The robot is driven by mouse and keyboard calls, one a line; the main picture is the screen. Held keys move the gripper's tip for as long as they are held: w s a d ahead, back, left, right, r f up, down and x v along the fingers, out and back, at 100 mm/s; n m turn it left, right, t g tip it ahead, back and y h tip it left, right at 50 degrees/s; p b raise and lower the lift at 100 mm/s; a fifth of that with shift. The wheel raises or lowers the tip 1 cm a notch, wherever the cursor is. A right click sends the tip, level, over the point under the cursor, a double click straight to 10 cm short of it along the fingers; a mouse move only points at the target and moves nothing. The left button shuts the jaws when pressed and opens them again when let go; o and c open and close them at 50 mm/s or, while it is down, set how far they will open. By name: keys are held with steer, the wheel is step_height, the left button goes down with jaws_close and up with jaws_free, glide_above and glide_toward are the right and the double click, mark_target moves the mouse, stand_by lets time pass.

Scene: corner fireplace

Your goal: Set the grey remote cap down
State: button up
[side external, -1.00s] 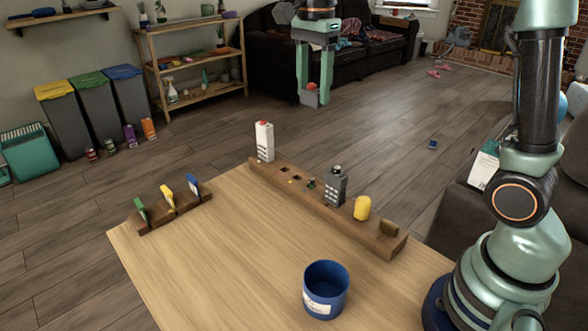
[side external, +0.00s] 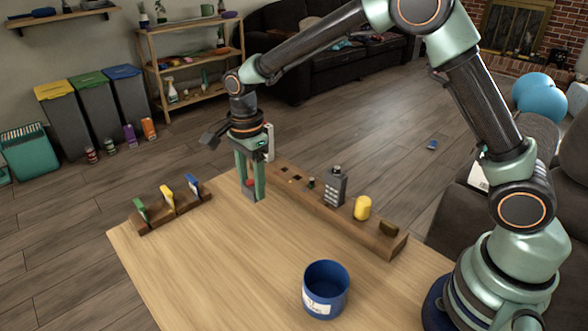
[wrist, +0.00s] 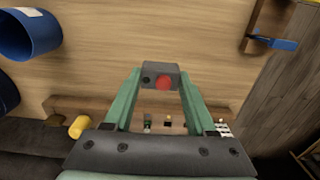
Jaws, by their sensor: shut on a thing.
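The grey remote cap (wrist: 150,80), a small dark grey block with a round red spot, is between my gripper's fingertips in the wrist view. My gripper (side external: 252,190) is shut on it in the side view, low over the far part of the wooden table (side external: 215,265). Only a little of the cap shows there, and I cannot tell whether it touches the tabletop. A grey remote (side external: 336,188) with light buttons stands upright in the long wooden rack (side external: 310,208). A white remote (side external: 270,143) at the rack's far end is partly hidden behind my gripper.
A yellow cylinder (side external: 362,208) stands on the long rack, which has empty holes. A small rack (side external: 175,212) with green, yellow and blue upright pieces is on the left. A blue cup (side external: 326,290) stands at the front right. The middle of the table is clear.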

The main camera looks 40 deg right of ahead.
mark_target(256, 228)
step_height(256, 228, down, 10)
steer(key=shift+r, duration=0.15)
stand_by(0.3)
steer(key=o, duration=1.2)
